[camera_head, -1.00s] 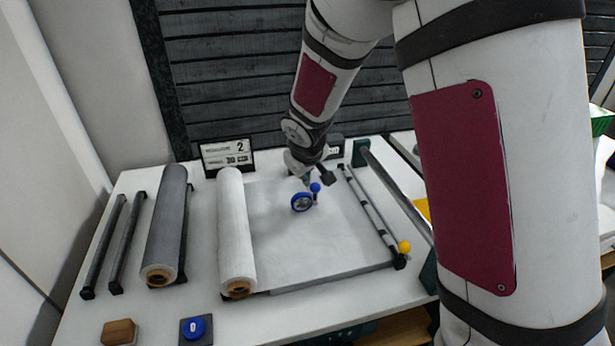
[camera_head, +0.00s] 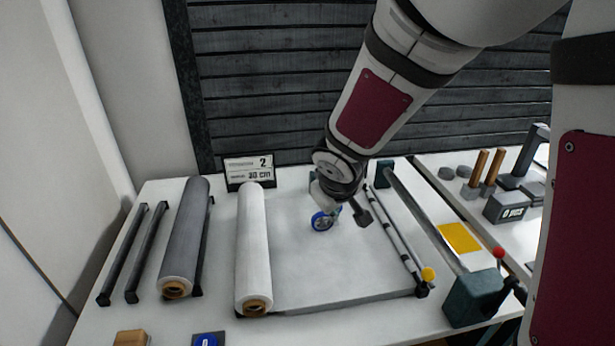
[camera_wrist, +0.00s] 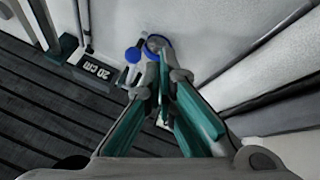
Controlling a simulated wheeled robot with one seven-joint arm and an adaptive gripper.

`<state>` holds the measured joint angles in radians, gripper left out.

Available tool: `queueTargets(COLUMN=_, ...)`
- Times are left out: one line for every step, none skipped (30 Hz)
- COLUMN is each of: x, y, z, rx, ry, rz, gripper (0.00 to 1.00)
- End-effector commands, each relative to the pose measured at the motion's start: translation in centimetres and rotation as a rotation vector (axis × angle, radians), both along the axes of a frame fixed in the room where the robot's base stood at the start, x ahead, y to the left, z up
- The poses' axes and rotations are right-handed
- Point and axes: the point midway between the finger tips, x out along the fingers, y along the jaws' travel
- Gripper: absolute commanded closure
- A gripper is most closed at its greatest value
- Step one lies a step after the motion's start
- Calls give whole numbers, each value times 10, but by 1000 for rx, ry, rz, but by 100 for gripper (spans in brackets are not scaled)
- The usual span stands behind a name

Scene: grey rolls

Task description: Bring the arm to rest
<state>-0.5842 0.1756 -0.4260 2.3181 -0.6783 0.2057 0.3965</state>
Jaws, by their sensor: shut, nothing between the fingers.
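My gripper (camera_wrist: 165,95) shows in the wrist view with its teal-edged fingers together and nothing between them. In the head view my arm reaches down from the upper right over the white sheet (camera_head: 330,265), and its wrist hides most of the gripper. A blue round wheel-like tool (camera_head: 322,222) is on the sheet just below the gripper. In the wrist view the blue tool (camera_wrist: 158,44) and its blue knob (camera_wrist: 133,54) lie just beyond the fingertips. I cannot tell whether the fingers touch it.
A white roll (camera_head: 253,240) and a grey roll (camera_head: 187,235) lie left of the sheet. A sign (camera_head: 248,170) stands behind. A bar with a yellow knob (camera_head: 428,274) and a teal-ended rail (camera_head: 425,215) run along the right. A blue button (camera_head: 207,340) is in front.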

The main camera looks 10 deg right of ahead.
Motion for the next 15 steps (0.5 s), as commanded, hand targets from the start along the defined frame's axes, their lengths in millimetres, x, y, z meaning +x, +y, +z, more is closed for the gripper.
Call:
queueTargets(x=-1, y=-1, z=1, rx=3, ry=-1, rz=-4, gripper=100)
queueTargets(x=-2, y=-2, z=3, rx=5, ry=-1, rz=-9, gripper=100)
queueTargets(x=-4, y=-5, z=7, rx=10, ry=-1, rz=-20, gripper=100)
queueTargets(x=-7, y=-8, z=11, rx=14, ry=0, rz=-32, gripper=100)
queueTargets(x=-11, y=-12, z=16, rx=22, ry=0, rz=-47, gripper=100)
queueTargets(x=-18, y=-18, z=23, rx=31, ry=2, rz=-70, gripper=100)
queueTargets(x=-24, y=-22, z=30, rx=41, ry=5, rz=-90, gripper=100)
queueTargets(x=-31, y=-27, z=36, rx=51, ry=7, rz=-110, gripper=100)
queueTargets(x=-42, y=-34, z=46, rx=66, ry=12, rz=-138, gripper=100)
queueTargets(x=-51, y=-38, z=53, rx=77, ry=16, rz=-159, gripper=100)
queueTargets(x=-61, y=-43, z=59, rx=89, ry=22, rz=-179, gripper=100)
queueTargets(x=-74, y=-48, z=68, rx=103, ry=29, rz=-203, gripper=100)
queueTargets(x=-84, y=-51, z=74, rx=115, ry=35, rz=-221, gripper=100)
queueTargets(x=-94, y=-54, z=79, rx=127, ry=42, rz=-236, gripper=100)
queueTargets(x=-108, y=-57, z=86, rx=143, ry=49, rz=-257, gripper=100)
